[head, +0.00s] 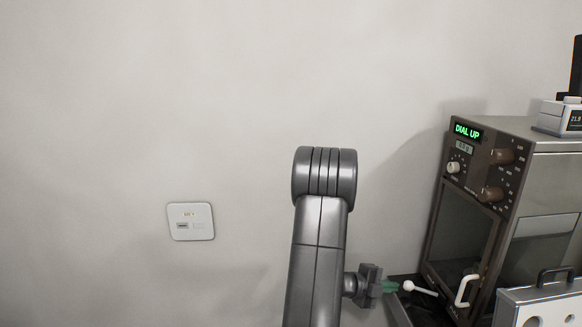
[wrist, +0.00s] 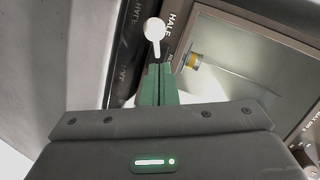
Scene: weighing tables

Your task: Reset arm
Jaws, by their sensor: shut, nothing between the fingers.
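My gripper (head: 394,286) is at the lower right of the head view, at the end of my grey arm. Its green fingers (wrist: 159,68) are together in the wrist view, with nothing seen between them. A white lever with a round end (head: 409,286) is just beyond the fingertips. It also shows in the wrist view (wrist: 154,29), right ahead of the fingers; I cannot tell whether they touch it. The lever is beside a dark brown cabinet (head: 476,167) with a glass door and a green "DIAL UP" display.
A white door handle (head: 465,291) is on the cabinet front. A silver case (head: 540,304) with a dark handle stands at the lower right. A small device (head: 556,118) sits on the cabinet. A white wall plate (head: 191,221) is on the left. The wall is otherwise bare.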

